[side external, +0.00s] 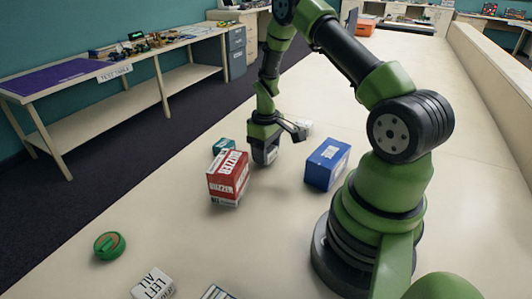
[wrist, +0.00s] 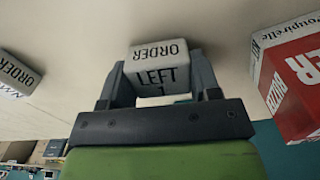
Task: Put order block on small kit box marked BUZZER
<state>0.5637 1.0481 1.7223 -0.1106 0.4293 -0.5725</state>
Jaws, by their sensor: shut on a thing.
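My gripper (side external: 265,143) is shut on a white order block (wrist: 160,76). In the wrist view the block sits between the two fingers, with ORDER on one face and LEFT 1 on another. In the side view it is mostly covered by the gripper and seems a little above the table. The red and white kit box marked BUZZER (side external: 228,180) stands upright on the table, just left of and nearer the camera than my gripper. It also shows at the right edge of the wrist view (wrist: 290,85), apart from the held block.
A blue box (side external: 327,164) stands right of my gripper. A teal box (side external: 222,145) is behind the red box. A green round object (side external: 109,245) and a white LEFT block (side external: 153,283) lie in front. Table between is clear.

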